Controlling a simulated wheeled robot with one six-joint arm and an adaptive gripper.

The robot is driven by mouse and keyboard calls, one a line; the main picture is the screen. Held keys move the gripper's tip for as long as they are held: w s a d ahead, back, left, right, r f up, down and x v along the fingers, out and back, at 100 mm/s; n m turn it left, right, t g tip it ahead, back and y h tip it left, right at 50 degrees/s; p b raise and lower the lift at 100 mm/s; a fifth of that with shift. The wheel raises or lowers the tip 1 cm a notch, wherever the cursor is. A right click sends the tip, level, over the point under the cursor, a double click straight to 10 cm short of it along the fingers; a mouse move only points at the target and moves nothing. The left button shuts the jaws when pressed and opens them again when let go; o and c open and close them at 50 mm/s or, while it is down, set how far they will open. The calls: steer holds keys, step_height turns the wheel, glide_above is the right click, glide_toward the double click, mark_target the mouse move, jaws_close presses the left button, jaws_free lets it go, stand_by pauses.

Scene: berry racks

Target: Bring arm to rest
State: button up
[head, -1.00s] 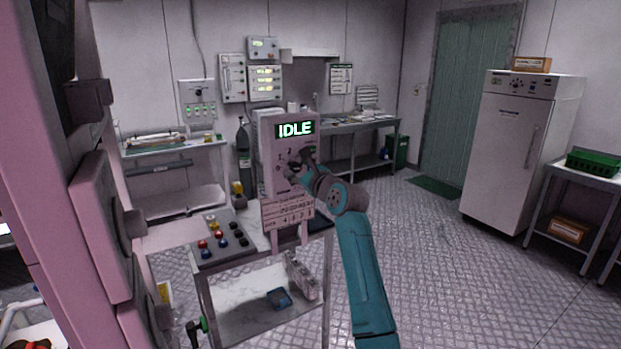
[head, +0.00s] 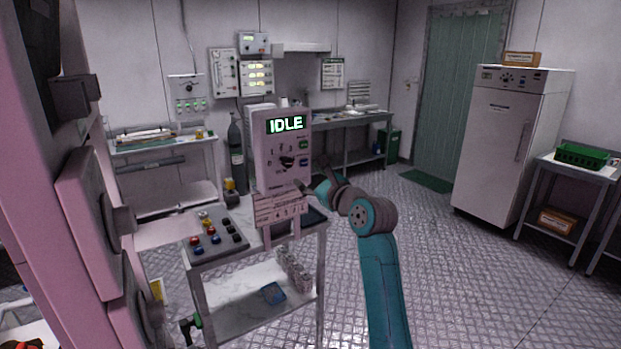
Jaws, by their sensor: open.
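My arm (head: 381,270) rises from the bottom of the head view, bending at a teal joint toward the control box. My gripper (head: 313,183) is at the arm's far end, just right of the control box (head: 262,141), small and partly hidden by the wrist. It is open, with nothing seen in it. The box's screen reads IDLE, and its dark knob (head: 287,161) and green buttons are uncovered. A gap seems to lie between the gripper and the knob, though depth is hard to judge.
The box stands on a trolley (head: 262,313) with a panel of coloured buttons (head: 214,238). A pink machine column (head: 95,230) fills the left. A white cabinet (head: 500,150) and a side table with a green crate (head: 581,156) stand right. The floor between is clear.

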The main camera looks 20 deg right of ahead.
steer(key=s+f+n+h, duration=0.1)
steer(key=s+f+n, duration=0.1)
steer(key=s+f, duration=0.6)
steer(key=s+a+f+n+h, duration=0.1)
steer(key=s+f+n, duration=0.25)
steer(key=f, duration=0.85)
steer(key=s+f+n+h, duration=0.1)
steer(key=s+f+n, duration=0.1)
steer(key=s+f, duration=0.65)
steer(key=s+a+f+n+g+h, duration=0.1)
steer(key=s+f+n, duration=0.2)
steer(key=s+f, duration=0.35)
steer(key=s+f+n, duration=0.2)
steer(key=s+f, duration=0.2)
steer(key=s, duration=0.5)
steer(key=s+a+r+n, duration=0.1)
steer(key=s+r+n, duration=0.2)
steer(key=s+n, duration=0.4)
steer(key=s+r+n+g, duration=0.1)
steer(key=s+r+n, duration=0.2)
steer(key=s, duration=2.2)
steer(key=n, duration=0.5)
steer(key=shift+a+r+g+h, duration=0.25)
steer(key=shift+a+g+h, duration=0.05)
steer(key=shift+a, duration=0.05)
steer(key=shift+s, duration=0.1)
